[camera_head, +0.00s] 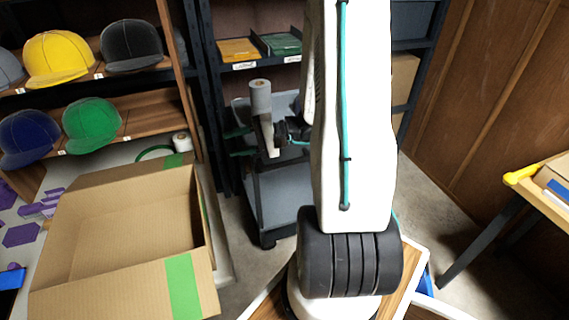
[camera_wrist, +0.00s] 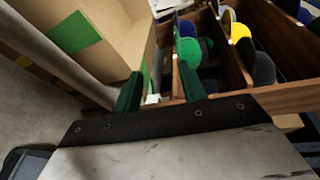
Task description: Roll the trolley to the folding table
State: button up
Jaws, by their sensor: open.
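The trolley (camera_head: 278,198) is a grey cart with dark edges. It stands on the floor beyond my arm, in front of the shelving; my arm hides its right part. My gripper (camera_head: 238,142) has green fingers pointing left near the trolley's upper part; I cannot tell whether it touches it. In the wrist view my gripper (camera_wrist: 160,88) has its two green fingers apart with nothing between them. A table (camera_head: 541,200) with a wooden top and dark legs, likely the folding table, is cut off at the right edge.
A large open cardboard box (camera_head: 120,250) stands at the front left. Shelves of caps (camera_head: 92,120) are behind it. Dark shelving with small trays (camera_head: 238,50) stands behind the trolley. Bare floor (camera_head: 440,190) lies between the trolley and the table.

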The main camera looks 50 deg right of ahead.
jog(key=s+d+f+m+t+h, duration=0.1)
jog(key=d+f+m+t+h, duration=0.35)
jog(key=d+f, duration=0.4)
jog(key=m+h, duration=0.6)
jog(key=h, duration=0.4)
send_near(289, 164)
jog(key=w, duration=0.4)
jog(key=shift+n+y, duration=0.25)
jog(key=x, duration=0.7)
jog(key=shift+d+f, duration=0.4)
grip_shut()
